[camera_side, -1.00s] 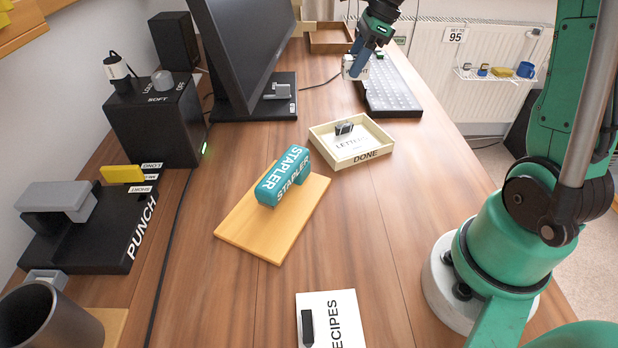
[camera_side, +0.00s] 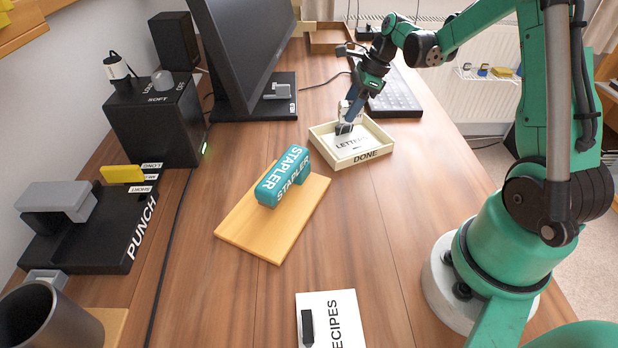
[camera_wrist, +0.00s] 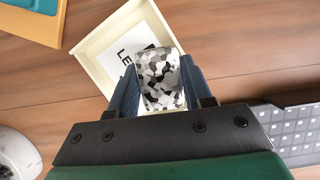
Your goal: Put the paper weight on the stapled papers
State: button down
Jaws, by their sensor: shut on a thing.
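My gripper (camera_side: 350,114) is shut on the paper weight, a block with a black, grey and white mosaic pattern (camera_wrist: 160,82). In the wrist view the block sits between the two blue fingers. In the side view my gripper points down over the back part of the cream tray marked DONE (camera_side: 366,156). White papers reading LETTER (camera_side: 352,146) lie flat in the tray; they also show in the wrist view (camera_wrist: 118,58), partly covered by the block. A staple cannot be made out. I cannot tell whether the block touches the papers.
A teal stapler (camera_side: 283,177) stands on a wooden board (camera_side: 250,222) in front of the tray. A keyboard (camera_side: 396,98) lies just behind the tray, and the monitor (camera_side: 250,45) stands to the left. A RECIPES paper (camera_side: 340,310) lies at the front. Bare desk lies right of the board.

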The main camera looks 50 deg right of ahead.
jog(key=shift+c, duration=1.8)
grip_release()
jog(key=v, duration=1.1)
jog(key=s+a+n+t+h, duration=0.1)
jog(key=s+a+n+t, duration=0.1)
jog(key=a+n, duration=0.7)
jog(key=s+a+f+n+t+h, duration=0.1)
jog(key=s+a+n+t+h, duration=0.1)
jog(key=a+n, duration=0.8)
jog(key=s+n, duration=0.1)
jog(key=n, duration=0.7)
jog(key=shift+s+f, duration=0.15)
jog(key=shift+f, duration=0.15)
